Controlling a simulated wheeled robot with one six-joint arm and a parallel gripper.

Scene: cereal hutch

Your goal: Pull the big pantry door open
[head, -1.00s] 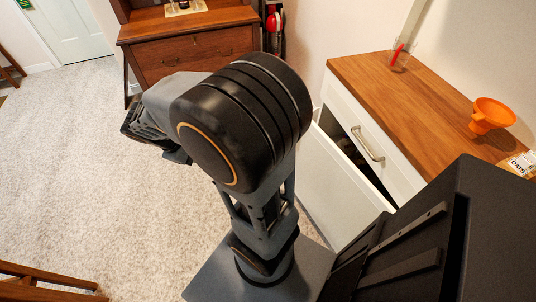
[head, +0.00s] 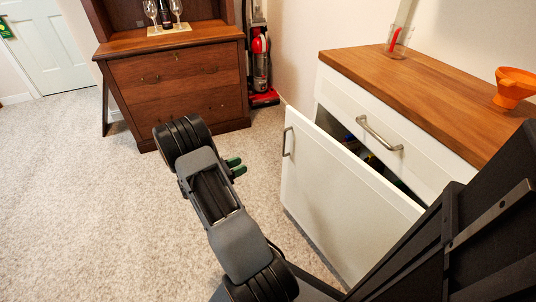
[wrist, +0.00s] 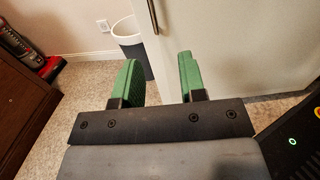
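The big white pantry door (head: 340,190) stands ajar at the front of the white cabinet, with a dark gap behind its top edge. Its upright metal handle (head: 289,142) is near its left edge. My gripper (head: 236,167) has green fingers and is left of the door and apart from it. In the wrist view, my gripper (wrist: 163,80) is open, with nothing between its fingers. The door (wrist: 240,45) fills the right side there, and part of the handle (wrist: 152,15) shows ahead of the fingers.
A wooden counter (head: 420,90) tops the cabinet, with a closed drawer (head: 400,130) under it. A brown wooden cabinet (head: 175,85) and a red vacuum (head: 260,60) stand at the back. The carpet at left is clear.

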